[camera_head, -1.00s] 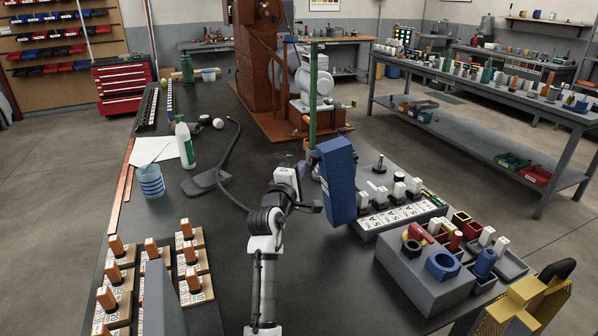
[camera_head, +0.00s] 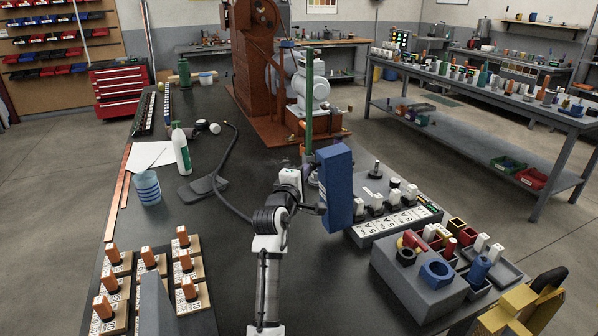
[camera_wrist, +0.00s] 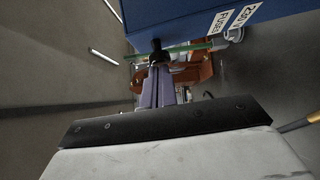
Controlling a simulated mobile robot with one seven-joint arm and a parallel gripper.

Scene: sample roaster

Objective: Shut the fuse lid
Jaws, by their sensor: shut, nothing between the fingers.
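The fuse lid (camera_head: 338,188) is a blue, box-like piece standing almost upright near the middle of the head view. The lid's hinge is hidden.
A grey panel (camera_head: 380,233) with white-capped pieces and printed labels lies right of the lid. A green post (camera_head: 309,105) rises behind. A white bottle (camera_head: 181,150) and blue-striped cup (camera_head: 147,190) stand left.

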